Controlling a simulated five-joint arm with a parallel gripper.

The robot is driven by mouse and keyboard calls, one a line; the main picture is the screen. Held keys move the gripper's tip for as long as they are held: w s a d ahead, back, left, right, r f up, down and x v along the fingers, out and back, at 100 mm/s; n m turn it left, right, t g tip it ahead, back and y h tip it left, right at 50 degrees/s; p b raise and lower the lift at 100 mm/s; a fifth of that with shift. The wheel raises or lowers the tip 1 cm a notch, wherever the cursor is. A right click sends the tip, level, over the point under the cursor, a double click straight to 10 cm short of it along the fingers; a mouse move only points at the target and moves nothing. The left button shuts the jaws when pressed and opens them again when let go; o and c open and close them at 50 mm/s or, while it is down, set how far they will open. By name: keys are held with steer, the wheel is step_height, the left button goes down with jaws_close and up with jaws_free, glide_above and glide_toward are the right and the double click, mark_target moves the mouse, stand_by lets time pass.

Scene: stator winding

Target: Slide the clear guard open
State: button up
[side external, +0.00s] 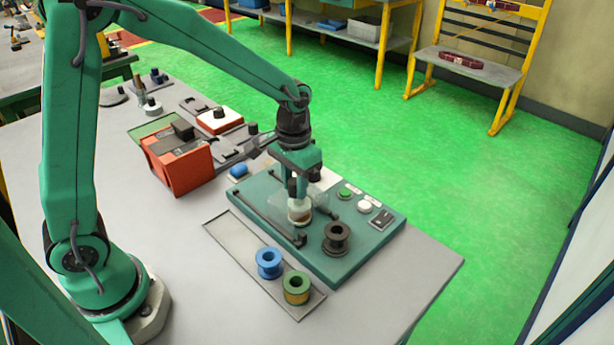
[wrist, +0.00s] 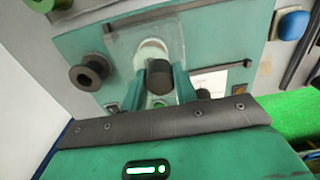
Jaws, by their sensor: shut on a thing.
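The clear guard (side external: 318,210) is a see-through cover on the teal machine base (side external: 348,262), between two dark rails. It also shows in the wrist view (wrist: 120,44). A pale round part with a copper-brown band (side external: 299,214) shows under or through it. My gripper (side external: 299,193) points down over the guard. In the wrist view, my gripper's two teal fingers (wrist: 159,85) are shut on a dark round knob (wrist: 160,73) above the guard. The knob's joint with the guard is hidden.
A black spool (side external: 337,237) stands on the base near the guard. A green button (side external: 344,193) and a white button (side external: 365,206) lie behind it. A blue spool (side external: 269,262) and a green spool (side external: 297,286) stand in a grey tray. An orange box (side external: 183,169) is at left.

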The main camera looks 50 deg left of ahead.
steer(key=shift+a, duration=0.25)
steer(key=a, duration=1)
steer(key=o, duration=0.7)
stand_by(1.4)
steer(key=shift+r, duration=0.1)
steer(key=shift+r, duration=2.9)
steer(key=shift+r, duration=0.1)
